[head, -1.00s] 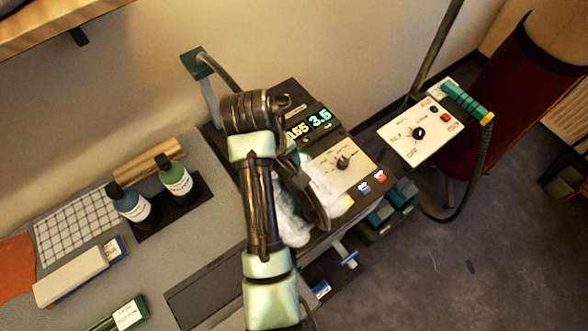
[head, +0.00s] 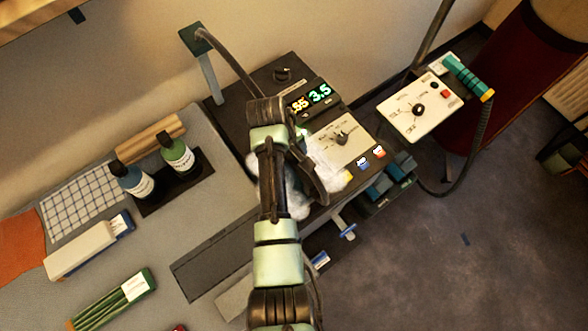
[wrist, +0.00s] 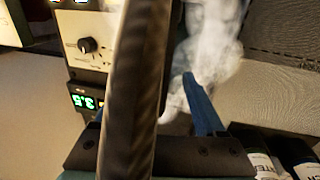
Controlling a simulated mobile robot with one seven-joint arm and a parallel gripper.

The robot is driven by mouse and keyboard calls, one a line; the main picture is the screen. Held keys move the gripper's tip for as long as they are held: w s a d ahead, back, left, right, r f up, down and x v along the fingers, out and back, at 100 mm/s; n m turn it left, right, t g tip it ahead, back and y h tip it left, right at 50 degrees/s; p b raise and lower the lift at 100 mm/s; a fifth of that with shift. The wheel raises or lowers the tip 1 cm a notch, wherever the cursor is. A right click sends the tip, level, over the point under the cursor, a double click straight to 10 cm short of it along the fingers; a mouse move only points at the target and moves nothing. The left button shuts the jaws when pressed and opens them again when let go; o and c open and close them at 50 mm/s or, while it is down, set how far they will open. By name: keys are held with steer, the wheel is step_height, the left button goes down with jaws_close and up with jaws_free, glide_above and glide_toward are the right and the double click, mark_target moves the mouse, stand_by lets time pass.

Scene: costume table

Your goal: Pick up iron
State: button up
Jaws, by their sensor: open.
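I cannot make out the iron's body clearly. In the head view my arm covers the left part of the dark control station (head: 282,75), where a white, steam-like cloud (head: 298,197) shows beside the arm. In the wrist view the same cloud (wrist: 212,50) rises just beyond my gripper (wrist: 150,95). My gripper is open; its right blue finger shows, and the left is mostly hidden behind a dark hose-like bar crossing the picture. In the head view my arm hides my gripper. I cannot tell whether the gripper touches anything.
Two bottles (head: 178,155) stand on a dark tray at the left. A white-and-blue box (head: 88,245) and a green bundle (head: 115,298) lie on the grey table. A hose hangs from a green-topped post (head: 198,38). A white panel (head: 420,108) with a teal handle is at the right.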

steer(key=shift+w+d+f, duration=0.15)
steer(key=shift+w+f, duration=0.05)
steer(key=shift+f, duration=0.55)
steer(key=shift+w+d+f, duration=0.1)
steer(key=shift+w+f, duration=0.05)
steer(key=shift+f, duration=0.6)
steer(key=shift+c, duration=0.3)
jaws_close()
steer(key=shift+w+r, duration=0.15)
steer(key=shift+r, duration=0.05)
